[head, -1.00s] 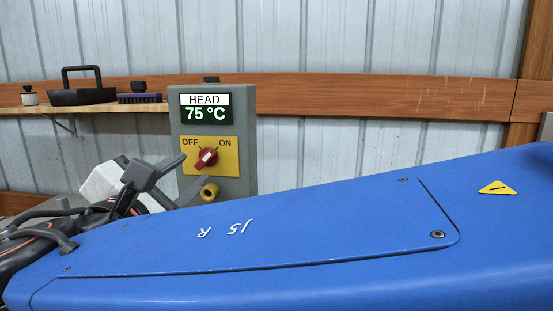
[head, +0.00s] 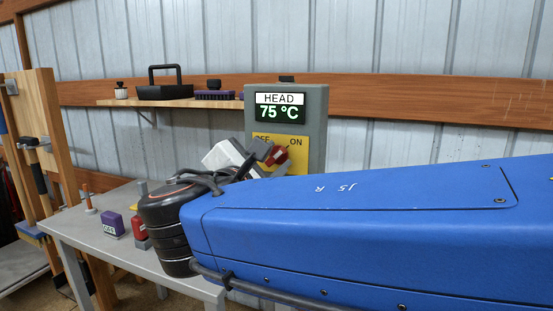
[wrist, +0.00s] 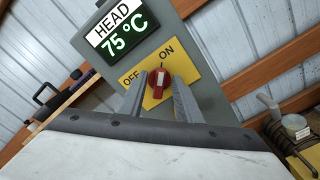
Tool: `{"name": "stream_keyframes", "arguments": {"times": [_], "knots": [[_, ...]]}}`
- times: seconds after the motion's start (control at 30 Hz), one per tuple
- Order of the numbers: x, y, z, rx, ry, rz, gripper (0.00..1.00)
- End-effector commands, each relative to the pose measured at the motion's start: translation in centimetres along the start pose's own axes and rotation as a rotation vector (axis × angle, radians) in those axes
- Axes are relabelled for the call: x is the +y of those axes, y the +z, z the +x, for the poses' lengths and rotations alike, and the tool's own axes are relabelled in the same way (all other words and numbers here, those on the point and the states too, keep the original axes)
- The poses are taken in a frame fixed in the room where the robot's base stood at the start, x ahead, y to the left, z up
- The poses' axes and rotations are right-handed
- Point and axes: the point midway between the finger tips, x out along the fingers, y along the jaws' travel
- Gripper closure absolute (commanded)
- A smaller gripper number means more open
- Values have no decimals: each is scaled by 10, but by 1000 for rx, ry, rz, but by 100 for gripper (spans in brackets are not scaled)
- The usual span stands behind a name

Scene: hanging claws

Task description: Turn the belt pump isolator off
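A red rotary knob (head: 279,154) sits on a yellow OFF/ON plate (head: 294,143) on a grey panel (head: 317,120). The panel's display reads HEAD 75 °C; I can read no belt pump label. In the wrist view, the knob (wrist: 158,84) has its handle pointing towards ON. My gripper (wrist: 159,80) is open, one grey finger on each side of the knob. I cannot tell whether they touch it. In the head view, my gripper (head: 264,153) overlaps the knob's left side, and my blue arm hides the lower panel.
A wooden shelf (head: 168,102) at the left holds a black toolbox (head: 177,92) and a purple brush (head: 214,95). A grey table (head: 88,232) below carries a purple block (head: 113,224) and small red items. In the wrist view, a container (wrist: 296,125) stands at right.

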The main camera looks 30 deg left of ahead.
Motion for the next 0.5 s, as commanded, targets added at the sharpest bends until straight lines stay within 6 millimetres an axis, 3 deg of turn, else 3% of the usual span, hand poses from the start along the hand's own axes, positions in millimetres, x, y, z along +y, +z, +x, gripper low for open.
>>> {"name": "stream_keyframes", "arguments": {"times": [0.07,0.2,0.5], "knots": [[0,0,0,0,0,0,71],[0,0,0,0,0,0,100],[0,0,0,0,-1,-97,100]]}}
